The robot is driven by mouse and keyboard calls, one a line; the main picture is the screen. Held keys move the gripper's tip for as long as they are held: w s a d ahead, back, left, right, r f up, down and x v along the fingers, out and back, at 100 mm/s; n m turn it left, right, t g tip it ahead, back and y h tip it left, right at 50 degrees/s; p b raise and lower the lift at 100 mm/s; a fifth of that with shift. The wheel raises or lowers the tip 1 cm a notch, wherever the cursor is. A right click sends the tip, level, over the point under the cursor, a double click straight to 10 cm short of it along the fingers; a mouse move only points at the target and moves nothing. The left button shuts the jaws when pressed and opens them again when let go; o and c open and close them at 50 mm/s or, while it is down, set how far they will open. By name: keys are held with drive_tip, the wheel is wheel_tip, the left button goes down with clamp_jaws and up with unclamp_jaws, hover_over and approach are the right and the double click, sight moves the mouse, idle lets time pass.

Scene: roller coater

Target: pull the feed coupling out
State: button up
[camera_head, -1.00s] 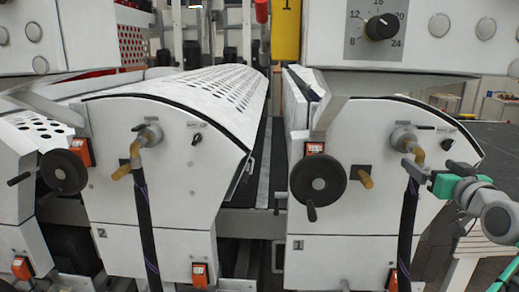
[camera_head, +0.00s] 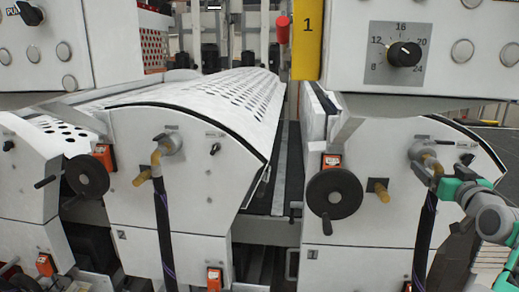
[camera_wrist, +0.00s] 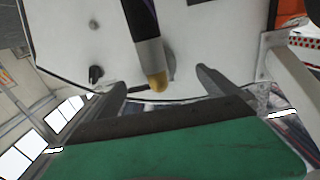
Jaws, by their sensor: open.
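The feed coupling (camera_head: 430,163) is a brass elbow at a grey round port on the right white unit, with a dark hose (camera_head: 424,240) hanging from it. My gripper (camera_head: 428,178), with green parts, is at this coupling from the right and partly covers it. In the wrist view, the two dark fingers of my gripper (camera_wrist: 162,79) are apart. The brass end of the coupling (camera_wrist: 158,82) shows between them, with a grey collar and the dark hose above it. I cannot tell whether a finger touches it.
A black handwheel (camera_head: 334,193) and a brass stub (camera_head: 379,189) stick out left of the coupling. The left unit has a similar brass elbow (camera_head: 160,150) with its own hose. A control box with a dial (camera_head: 404,54) overhangs above.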

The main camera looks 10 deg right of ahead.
drive_tip(key=shift+x, duration=1.05)
drive_tip(key=shift+f+b, duration=0.15)
drive_tip(key=shift+b, duration=0.65)
drive_tip(key=shift+c, duration=0.4)
clamp_jaws()
idle(0.9)
drive_tip(key=shift+s, duration=0.1)
idle(0.4)
drive_tip(key=shift+b+v, duration=1.95)
drive_tip(key=shift+v, duration=1)
drive_tip(key=shift+s, duration=0.1)
